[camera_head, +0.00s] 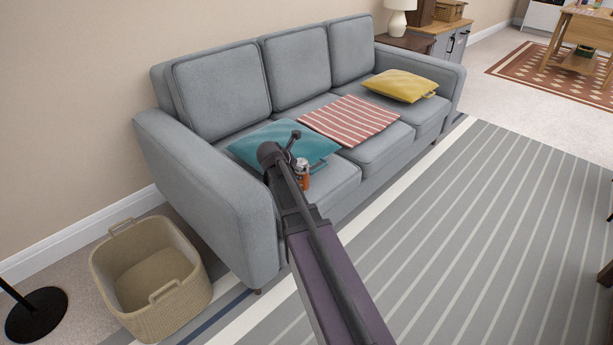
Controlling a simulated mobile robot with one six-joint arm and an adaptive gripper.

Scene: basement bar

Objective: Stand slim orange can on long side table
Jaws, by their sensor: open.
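A slim orange can (303,178) with a silvery top shows just right of my arm, at the front of the grey sofa's seat near the teal cushion. My arm hides part of it, and I cannot tell whether it rests on the seat. My gripper (294,143) is open, over the teal cushion, and looks small and dark. Whether it touches the can is unclear. A wooden table (590,28) stands at the far upper right, cut off by the picture edge. I cannot tell whether it is the long side table.
The grey sofa (235,190) holds a teal cushion (255,148), a striped cloth (350,118) and a yellow cushion (400,86). A woven basket (180,308) stands at lower left. A dark side table (408,42) bears a lamp. The striped rug (470,230) is clear.

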